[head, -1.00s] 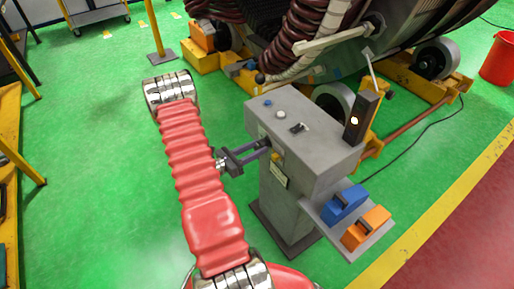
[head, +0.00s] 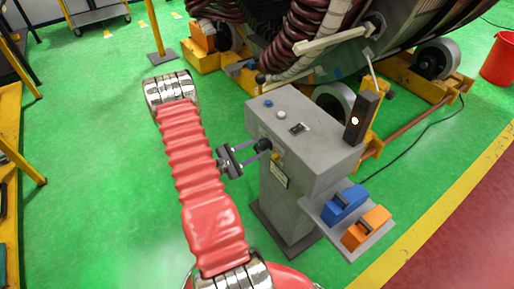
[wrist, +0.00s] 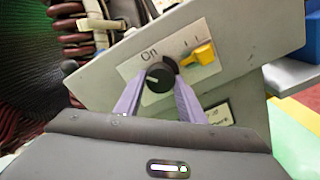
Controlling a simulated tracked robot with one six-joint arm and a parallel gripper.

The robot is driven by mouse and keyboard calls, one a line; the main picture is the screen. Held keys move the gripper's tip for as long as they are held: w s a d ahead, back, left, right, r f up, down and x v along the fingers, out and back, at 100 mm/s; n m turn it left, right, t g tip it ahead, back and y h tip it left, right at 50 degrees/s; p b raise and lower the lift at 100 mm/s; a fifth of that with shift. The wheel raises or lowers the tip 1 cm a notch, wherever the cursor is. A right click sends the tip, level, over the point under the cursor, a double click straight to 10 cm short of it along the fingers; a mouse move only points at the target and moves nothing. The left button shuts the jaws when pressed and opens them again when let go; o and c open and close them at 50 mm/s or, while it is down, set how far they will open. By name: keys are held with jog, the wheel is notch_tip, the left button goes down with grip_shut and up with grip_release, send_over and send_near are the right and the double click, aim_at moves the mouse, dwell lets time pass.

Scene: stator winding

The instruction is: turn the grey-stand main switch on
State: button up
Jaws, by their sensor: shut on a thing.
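The grey stand (head: 318,172) stands upright right of my arm in the head view. Its main switch is a round black knob (wrist: 159,78) on a pale plate marked "On" (wrist: 149,52), on the side facing my gripper. A small pale mark shows on the knob's face. My gripper (head: 261,148) is shut on the knob, one finger on each side of it in the wrist view (wrist: 160,92). A yellow lever or key (wrist: 205,54) sits just right of the knob.
Blue (head: 344,203) and orange (head: 366,228) pedals sit on a shelf at the stand's lower right. A dark box with a lit lamp (head: 355,121) stands at its corner. The large wound machine is behind. Green floor (head: 110,200) is clear on the left.

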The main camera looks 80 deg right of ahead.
jog(key=m, duration=0.4)
jog(key=shift+a+f, duration=0.1)
jog(key=shift+s+m, duration=0.1)
jog(key=shift+m, duration=1.8)
jog(key=shift+f, duration=0.1)
jog(key=o, duration=1.1)
jog(key=shift+c, duration=0.2)
jog(key=shift+w+a, duration=0.4)
jog(key=shift+w, duration=0.1)
jog(key=v, duration=1.2)
jog(key=shift+w+a, duration=0.15)
jog(key=shift+a, duration=0.05)
